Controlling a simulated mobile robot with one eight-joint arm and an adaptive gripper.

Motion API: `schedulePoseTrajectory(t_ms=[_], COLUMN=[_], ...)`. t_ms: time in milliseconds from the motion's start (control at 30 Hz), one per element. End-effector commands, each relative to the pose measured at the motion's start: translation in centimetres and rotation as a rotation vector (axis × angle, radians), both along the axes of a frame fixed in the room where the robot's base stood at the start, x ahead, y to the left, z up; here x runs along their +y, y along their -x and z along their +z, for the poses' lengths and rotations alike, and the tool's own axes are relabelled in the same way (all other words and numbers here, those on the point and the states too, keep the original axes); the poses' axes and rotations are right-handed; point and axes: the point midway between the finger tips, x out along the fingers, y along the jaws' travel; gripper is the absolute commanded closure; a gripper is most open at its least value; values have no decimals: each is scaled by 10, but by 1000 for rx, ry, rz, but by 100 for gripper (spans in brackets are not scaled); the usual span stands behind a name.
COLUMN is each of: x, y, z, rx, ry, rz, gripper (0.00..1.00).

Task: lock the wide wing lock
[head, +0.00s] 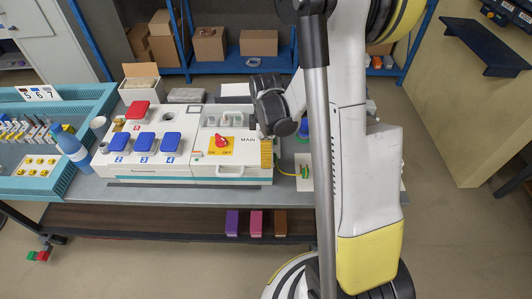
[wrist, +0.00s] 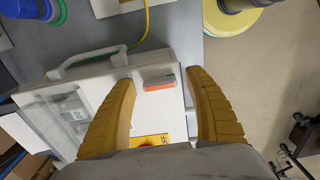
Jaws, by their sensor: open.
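My gripper (head: 266,152) is over the right end of the white MAIN box (head: 208,168). In the wrist view its two yellow fingers (wrist: 162,78) are open and apart, with nothing held between them. A small orange part with a grey top (wrist: 158,86) on the box's white face shows between the fingertips; I cannot tell for sure that it is the wide wing lock. A red knob (head: 221,141) sits on the yellow ON/OFF plate (head: 234,150), left of my gripper. In the wrist view the plate (wrist: 150,139) is partly hidden by my gripper.
Left of the MAIN box are blue socket covers (head: 144,142) and a red one (head: 138,110). A pale handle (wrist: 95,58) and a clear window (wrist: 62,110) are left of my fingers. A blue bottle (head: 73,150) and teal tray (head: 95,92) stand further left.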

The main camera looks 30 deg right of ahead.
Motion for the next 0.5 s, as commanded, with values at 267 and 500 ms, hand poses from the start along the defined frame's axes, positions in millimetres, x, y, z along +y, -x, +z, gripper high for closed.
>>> schedulePoseTrajectory(t_ms=[267,500], x=[0,0], y=[0,0], z=[0,0], rx=[0,0], ry=[0,0], rz=[0,-6], gripper=[82,90])
